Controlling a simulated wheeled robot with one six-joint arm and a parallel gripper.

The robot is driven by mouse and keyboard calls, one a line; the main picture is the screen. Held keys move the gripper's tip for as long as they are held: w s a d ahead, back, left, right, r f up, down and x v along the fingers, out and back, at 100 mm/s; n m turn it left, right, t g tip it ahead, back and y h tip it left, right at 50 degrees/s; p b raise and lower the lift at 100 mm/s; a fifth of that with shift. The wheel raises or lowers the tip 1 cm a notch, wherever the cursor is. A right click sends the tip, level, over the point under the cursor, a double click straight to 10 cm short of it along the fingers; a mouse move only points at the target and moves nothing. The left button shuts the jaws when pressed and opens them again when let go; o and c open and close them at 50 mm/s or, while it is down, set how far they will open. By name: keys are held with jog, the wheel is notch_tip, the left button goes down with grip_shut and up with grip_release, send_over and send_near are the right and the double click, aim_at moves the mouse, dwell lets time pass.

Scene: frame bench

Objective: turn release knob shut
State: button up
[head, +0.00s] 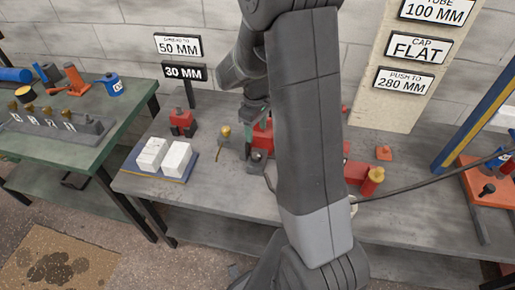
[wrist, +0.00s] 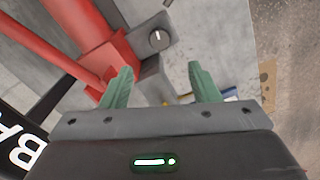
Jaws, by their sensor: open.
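The release knob (wrist: 158,39) is a small dark round knob with a white mark, on a grey block of a red device (wrist: 90,28) in the wrist view. My gripper (wrist: 162,80) has two green fingers, spread apart with nothing between them. The knob shows beyond the fingertips, roughly in line with the gap and a little nearer the left finger. No contact is visible. In the head view the red device (head: 262,135) stands on the grey bench, partly hidden behind my arm; I cannot make out the knob there.
A blue board (head: 160,173) with two white blocks (head: 152,154) lies at the left of the grey bench (head: 235,195). A small red device (head: 182,122) stands behind it.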

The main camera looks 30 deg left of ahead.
aim_at(256, 155)
notch_tip(256, 155, down, 12)
jog(key=shift+p, duration=0.5)
jog(key=shift+c, duration=0.3)
jog(key=c, duration=0.9)
